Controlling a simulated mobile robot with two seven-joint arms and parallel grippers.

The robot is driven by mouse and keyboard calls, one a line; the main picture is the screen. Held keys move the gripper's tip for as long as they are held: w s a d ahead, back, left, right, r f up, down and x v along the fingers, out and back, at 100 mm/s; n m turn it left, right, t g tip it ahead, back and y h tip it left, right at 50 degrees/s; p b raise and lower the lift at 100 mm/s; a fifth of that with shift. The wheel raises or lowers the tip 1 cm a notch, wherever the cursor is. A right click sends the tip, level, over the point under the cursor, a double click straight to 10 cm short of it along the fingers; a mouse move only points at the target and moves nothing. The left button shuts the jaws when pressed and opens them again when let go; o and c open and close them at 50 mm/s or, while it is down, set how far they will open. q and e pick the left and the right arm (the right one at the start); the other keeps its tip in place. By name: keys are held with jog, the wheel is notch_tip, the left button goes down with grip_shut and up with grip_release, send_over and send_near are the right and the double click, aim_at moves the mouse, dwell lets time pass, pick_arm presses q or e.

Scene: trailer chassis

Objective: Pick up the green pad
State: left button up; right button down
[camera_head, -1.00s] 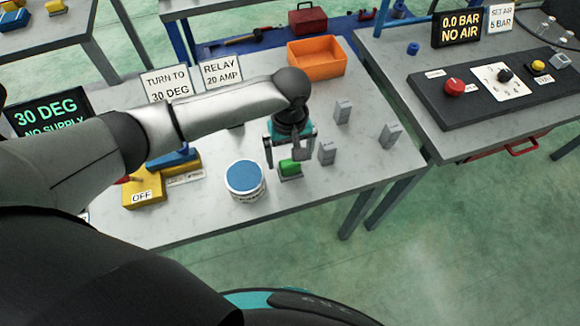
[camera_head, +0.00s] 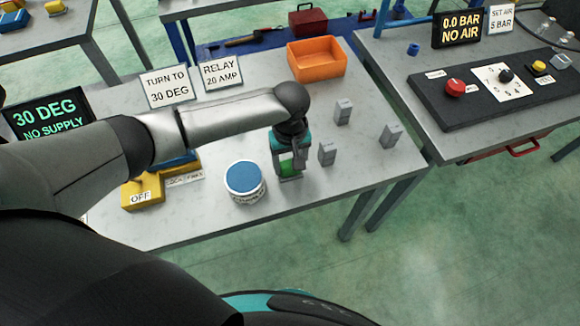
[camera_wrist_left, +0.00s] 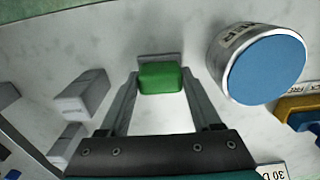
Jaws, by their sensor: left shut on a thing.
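The green pad (camera_head: 285,169) is at the front middle of the light table, just right of the blue-lidded can. My left gripper (camera_head: 290,166) reaches down over it and is shut on it, with one finger on each side. In the left wrist view the green pad (camera_wrist_left: 162,78) sits between the two fingertips of my left gripper (camera_wrist_left: 161,80). A grey plate (camera_wrist_left: 159,59) shows just beyond the pad; I cannot tell whether the pad touches it. My right gripper is not in view.
The blue-lidded can (camera_head: 245,181) stands close on the left. Grey blocks (camera_head: 327,153) stand close on the right. An orange bin (camera_head: 317,60) is at the back. A yellow switch box (camera_head: 142,194) marked OFF is further left. The front right of the table is clear.

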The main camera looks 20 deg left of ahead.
aim_at(290, 163)
pick_arm(q)
grip_shut()
notch_tip(290, 163, up, 20)
jog(key=p, duration=0.3)
dwell(0.4)
jog(key=shift+o, duration=1.5)
grip_release()
jog(key=c, duration=0.7)
